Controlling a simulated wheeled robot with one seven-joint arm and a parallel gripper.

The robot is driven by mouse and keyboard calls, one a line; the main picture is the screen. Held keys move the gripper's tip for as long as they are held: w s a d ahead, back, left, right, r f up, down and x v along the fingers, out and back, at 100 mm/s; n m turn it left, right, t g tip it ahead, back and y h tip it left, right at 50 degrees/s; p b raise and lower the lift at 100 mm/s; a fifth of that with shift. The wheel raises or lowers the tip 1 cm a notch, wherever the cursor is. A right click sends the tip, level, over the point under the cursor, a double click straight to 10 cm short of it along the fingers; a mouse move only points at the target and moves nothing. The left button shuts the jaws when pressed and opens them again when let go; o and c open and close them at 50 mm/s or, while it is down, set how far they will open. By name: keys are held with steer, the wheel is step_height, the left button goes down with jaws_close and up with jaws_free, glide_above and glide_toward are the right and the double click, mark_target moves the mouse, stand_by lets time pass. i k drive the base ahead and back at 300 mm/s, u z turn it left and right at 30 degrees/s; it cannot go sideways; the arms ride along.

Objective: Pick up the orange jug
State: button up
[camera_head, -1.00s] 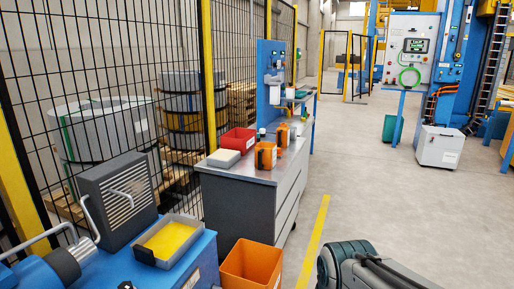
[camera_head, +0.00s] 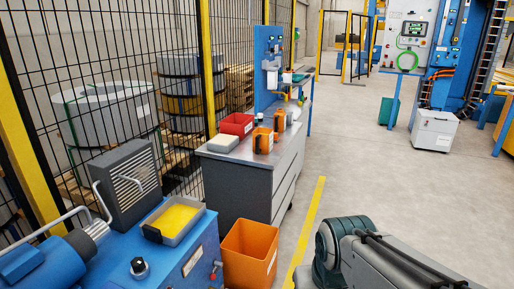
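Two orange jug-like containers stand upright on the grey cabinet's top. The nearer orange jug (camera_head: 262,141) has a dark handle or front part and stands close to the cabinet's right edge. The other orange jug (camera_head: 280,120) stands just behind it, to the right, and is partly hidden. I cannot tell which one the task names. My arm shows at the lower right, well apart from both jugs. My gripper is out of view.
A red bin (camera_head: 236,125) and a whitish tray (camera_head: 223,143) share the cabinet (camera_head: 237,192). An orange open bin (camera_head: 249,254) stands in front of it. A blue machine (camera_head: 178,262) carries a yellow-filled tray (camera_head: 175,220). Mesh fencing runs left. The floor (camera_head: 370,170) right is clear.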

mark_target(262, 137)
steer(key=z, duration=0.15)
steer(key=k, duration=0.65)
steer(key=z, duration=1.15)
steer(key=k, duration=1)
steer(key=z, duration=0.55)
steer(key=i, duration=1.2)
steer(key=u, duration=0.45)
steer(key=i, duration=1.65)
steer(key=u, duration=0.35)
steer(key=i, duration=1.6)
steer(key=u, duration=0.75)
steer(key=i, duration=1.5)
steer(key=u, duration=1.6)
steer(key=i, duration=0.85)
steer(key=u, duration=1.25)
steer(key=i, duration=0.4)
steer(key=u, duration=0.15)
